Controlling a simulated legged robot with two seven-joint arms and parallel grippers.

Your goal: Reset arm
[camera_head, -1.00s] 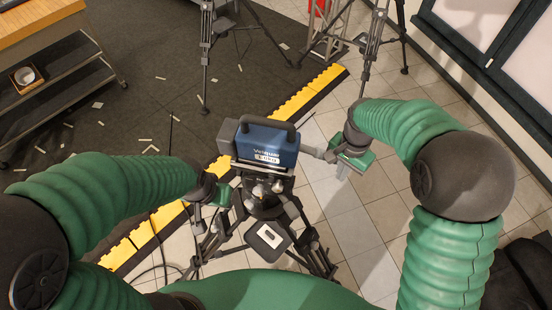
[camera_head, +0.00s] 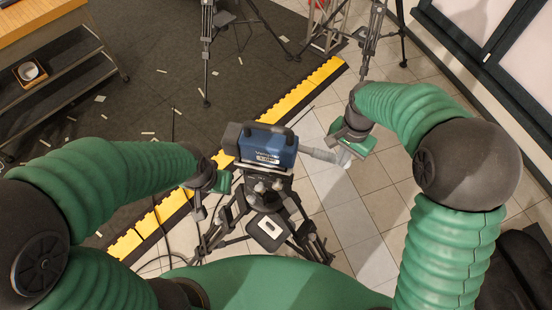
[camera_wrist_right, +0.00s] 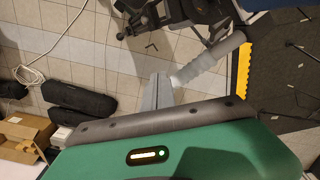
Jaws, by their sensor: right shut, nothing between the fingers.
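A blue video camera (camera_head: 266,146) with a dark top handle sits on a black tripod (camera_head: 270,205) in the middle of the head view.
A yellow and black cable ramp (camera_head: 292,101) runs diagonally behind the tripod. Light stands (camera_head: 207,60) are at the back. A wooden-topped cart (camera_head: 38,35) is at upper left. In the wrist view, dark bags (camera_wrist_right: 78,103) and an open cardboard box (camera_wrist_right: 22,132) lie on the tiles.

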